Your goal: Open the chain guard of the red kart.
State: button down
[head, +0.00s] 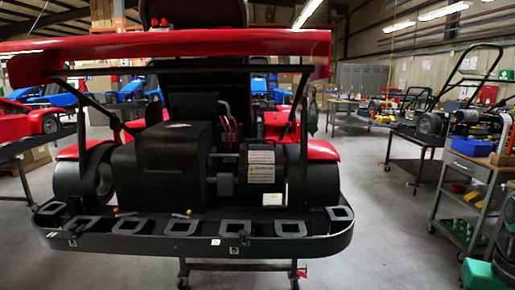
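The red kart (320,150) fills the middle of the head view, seen from its rear and raised on a stand (240,267). A wide red wing (200,44) spans its top. Below sit a black box-shaped cover (160,165) with a small label and, to its right, a dark cylindrical unit (262,185) with white and yellow warning labels. I cannot tell for certain which part is the chain guard, or whether it is open. A black bumper (200,246) with square cutouts runs across in front of these parts. My gripper is not in view.
A grey tool cart (467,170) with a blue bin stands at right, beside a dark table (412,137) bearing a machine. Other red and blue karts (52,95) stand at left behind. Grey floor (375,235) is clear between the kart and the cart.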

aim_at(266, 173)
jog(key=z, duration=0.05)
jog(key=i, duration=1)
jog(key=u, duration=0.05)
